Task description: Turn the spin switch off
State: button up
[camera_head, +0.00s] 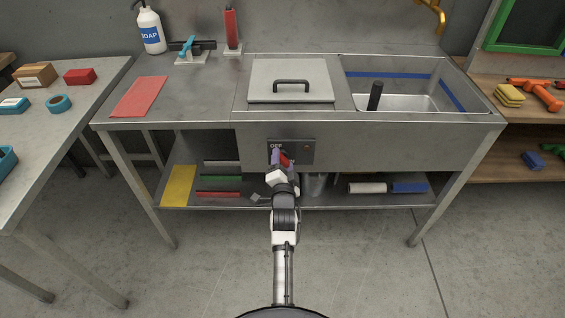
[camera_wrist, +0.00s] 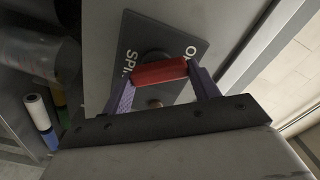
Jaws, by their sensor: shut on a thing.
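The spin switch is a dark panel (camera_head: 303,150) on the front of the steel sink bench, with a red handle (camera_head: 286,160). The panel (camera_wrist: 188,48) in the wrist view carries partly visible white lettering, "SPI" on one side and "O" on the other. My gripper (camera_head: 280,157) is at the panel, its purple fingers closed on the two ends of the red handle (camera_wrist: 159,72). The handle lies across between the fingertips, in front of a dark round hub. My gripper and arm hide part of the panel, and I cannot tell which label the handle points to.
Above the panel are a lidded basin (camera_head: 290,68) and an open sink (camera_head: 415,103). The lower shelf holds a yellow sheet (camera_head: 178,186), a white roll (camera_head: 367,188) and a blue one (camera_head: 409,187). Side tables stand left and right. The floor in front is clear.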

jog(key=m, duration=0.2)
jog(key=m+p, duration=0.1)
jog(key=m, duration=0.1)
jog(key=shift+d+r, duration=0.15)
jog(key=shift+r, duration=0.05)
jog(key=shift+f+m+p, duration=0.1)
jog(key=shift+m+p, duration=0.8)
jog(key=shift+m, duration=0.4)
jog(key=o, duration=1)
jog(key=shift+w+f, duration=0.1)
jog(key=shift+f, duration=0.15)
